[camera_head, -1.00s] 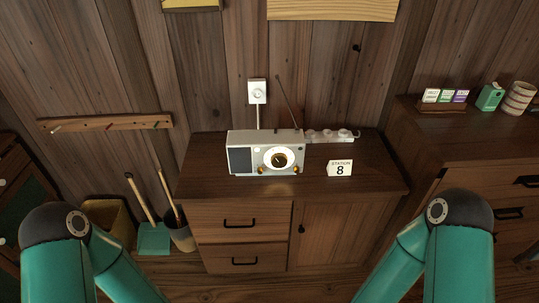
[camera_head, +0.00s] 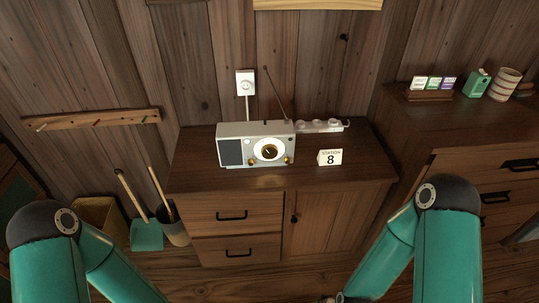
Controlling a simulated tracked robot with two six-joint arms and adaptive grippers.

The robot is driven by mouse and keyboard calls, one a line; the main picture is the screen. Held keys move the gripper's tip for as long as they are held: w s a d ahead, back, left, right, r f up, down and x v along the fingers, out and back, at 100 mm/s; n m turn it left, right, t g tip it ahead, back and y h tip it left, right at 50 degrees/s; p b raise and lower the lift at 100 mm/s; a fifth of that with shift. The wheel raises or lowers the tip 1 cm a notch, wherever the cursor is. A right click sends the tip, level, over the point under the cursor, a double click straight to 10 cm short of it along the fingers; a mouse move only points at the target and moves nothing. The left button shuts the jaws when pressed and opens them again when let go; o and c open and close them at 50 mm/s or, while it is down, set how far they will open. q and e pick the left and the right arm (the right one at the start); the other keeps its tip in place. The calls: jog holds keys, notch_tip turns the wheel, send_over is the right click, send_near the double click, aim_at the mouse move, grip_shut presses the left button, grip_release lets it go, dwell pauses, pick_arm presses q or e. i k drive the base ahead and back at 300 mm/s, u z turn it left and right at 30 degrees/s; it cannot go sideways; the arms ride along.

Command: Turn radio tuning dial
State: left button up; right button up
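A grey-white radio (camera_head: 255,144) stands on top of a dark wooden cabinet (camera_head: 355,170), near its left side. Its round tuning dial (camera_head: 269,150) has a white ring and a dark centre, with a small yellowish knob low on each side. A thin antenna rises from its right end. A white card reading "STATION 8" (camera_head: 330,157) stands right of the radio. My two teal arms come in at the lower left and lower right, well short of the radio.
A white power strip (camera_head: 320,126) lies behind the card, and a wall outlet (camera_head: 245,83) with a cord is above the radio. A dustpan (camera_head: 146,235) and a bin (camera_head: 174,228) stand left of the cabinet. A taller dresser (camera_head: 450,130) stands at the right.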

aim_at(268, 150)
jog(key=u, duration=0.1)
jog(key=i, duration=0.2)
jog(key=u, duration=0.9)
jog(key=k, duration=0.3)
jog(key=z, duration=0.05)
jog(key=i, duration=0.6)
jog(key=u, duration=0.2)
